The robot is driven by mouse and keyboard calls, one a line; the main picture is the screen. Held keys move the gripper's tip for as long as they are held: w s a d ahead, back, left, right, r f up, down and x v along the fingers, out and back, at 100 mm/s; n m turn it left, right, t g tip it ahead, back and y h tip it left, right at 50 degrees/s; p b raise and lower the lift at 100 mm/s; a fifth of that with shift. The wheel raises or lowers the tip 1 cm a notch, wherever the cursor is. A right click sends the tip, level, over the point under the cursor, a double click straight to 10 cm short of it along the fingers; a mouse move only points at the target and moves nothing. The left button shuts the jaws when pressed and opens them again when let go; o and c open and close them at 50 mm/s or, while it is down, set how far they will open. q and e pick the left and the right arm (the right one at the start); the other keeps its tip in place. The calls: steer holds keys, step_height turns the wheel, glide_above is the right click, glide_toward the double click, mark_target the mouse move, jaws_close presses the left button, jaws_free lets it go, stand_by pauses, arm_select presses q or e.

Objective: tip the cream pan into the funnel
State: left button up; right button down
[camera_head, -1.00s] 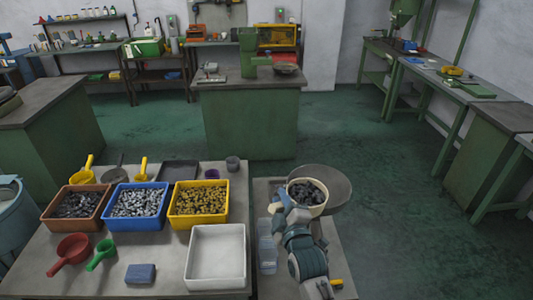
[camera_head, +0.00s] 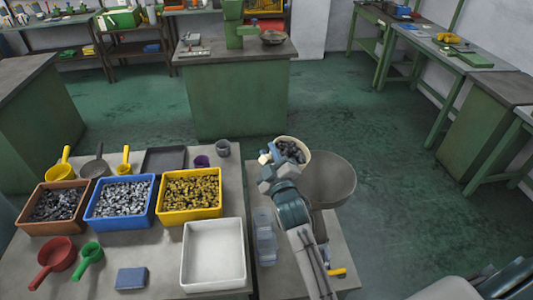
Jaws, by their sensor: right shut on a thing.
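The cream pan (camera_head: 307,154) holds dark small parts and is in the air at the upper left edge of the funnel. It looks tilted, with its opening partly turned towards the camera. The funnel (camera_head: 330,183) is a wide grey bowl, to the lower right of the pan; its inside looks empty where I see it. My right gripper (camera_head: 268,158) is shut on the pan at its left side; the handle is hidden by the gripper. My left gripper is out of view.
On the table at left stand a brown bin (camera_head: 30,226), a blue bin (camera_head: 92,216) and a yellow bin (camera_head: 187,214), all with small parts. An empty white tray (camera_head: 213,280), coloured scoops and a blue block (camera_head: 131,278) lie in front. Clear green floor lies beyond.

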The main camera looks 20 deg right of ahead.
steer(key=b, duration=0.1)
steer(key=d+m+b, duration=0.1)
steer(key=shift+w+r+b, duration=0.15)
steer(key=shift+w+b, duration=0.1)
steer(key=shift+b, duration=0.05)
steer(key=s+d+r+m+h+b, duration=0.1)
steer(key=s+d+m+h+b, duration=0.1)
steer(key=d+m+b, duration=0.3)
steer(key=s+d+r+m+h+b, duration=0.1)
steer(key=s+d+m+h+b, duration=0.2)
steer(key=m+b, duration=0.8)
steer(key=shift+s+d+r+t+h+b, duration=0.3)
steer(key=shift+d+h+b, duration=0.95)
steer(key=shift+b, duration=2.05)
steer(key=shift+w+d+y, duration=0.1)
steer(key=shift+d+y, duration=0.1)
steer(key=shift+y, duration=0.05)
